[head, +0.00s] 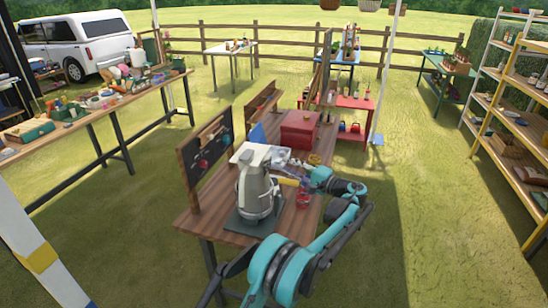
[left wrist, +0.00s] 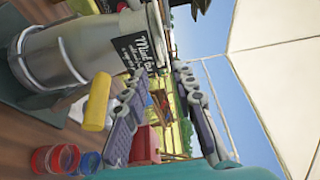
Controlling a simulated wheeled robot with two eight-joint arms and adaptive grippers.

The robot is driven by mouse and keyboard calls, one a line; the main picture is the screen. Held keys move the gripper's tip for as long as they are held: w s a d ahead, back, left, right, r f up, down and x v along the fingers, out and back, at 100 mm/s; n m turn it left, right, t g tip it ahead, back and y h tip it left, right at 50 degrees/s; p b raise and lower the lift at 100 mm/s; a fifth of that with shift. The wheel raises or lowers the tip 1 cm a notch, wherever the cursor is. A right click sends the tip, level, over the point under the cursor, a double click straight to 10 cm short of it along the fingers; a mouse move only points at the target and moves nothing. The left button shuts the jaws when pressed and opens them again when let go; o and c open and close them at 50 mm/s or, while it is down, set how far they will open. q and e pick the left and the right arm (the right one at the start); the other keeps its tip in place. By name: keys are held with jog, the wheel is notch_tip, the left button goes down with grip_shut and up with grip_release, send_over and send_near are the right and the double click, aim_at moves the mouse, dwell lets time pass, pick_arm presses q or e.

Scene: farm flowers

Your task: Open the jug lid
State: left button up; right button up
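A pale grey-cream jug (head: 257,193) stands upright on a dark base on the wooden table in the head view. In the left wrist view the jug (left wrist: 58,55) fills the upper left, with a dark lettered label. My left gripper (head: 299,171) is just right of the jug in the head view. In the wrist view its two grey fingers (left wrist: 158,78) are spread apart with nothing held between them. My right gripper is not in view.
A yellow cylinder (left wrist: 97,102) is close to one left finger. Red (left wrist: 56,158) and blue rings lie on the table below. A red box (head: 299,129) stands behind the jug, and an upright dark board (head: 206,150) stands left of it.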

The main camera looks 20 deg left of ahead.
aim_at(254, 153)
pick_arm(q)
jog(key=b+x, duration=0.1)
jog(key=x, duration=0.6)
jog(key=shift+w+a+b, duration=0.15)
jog(key=shift+a+b, duration=0.05)
jog(key=shift+b, duration=0.1)
grip_shut()
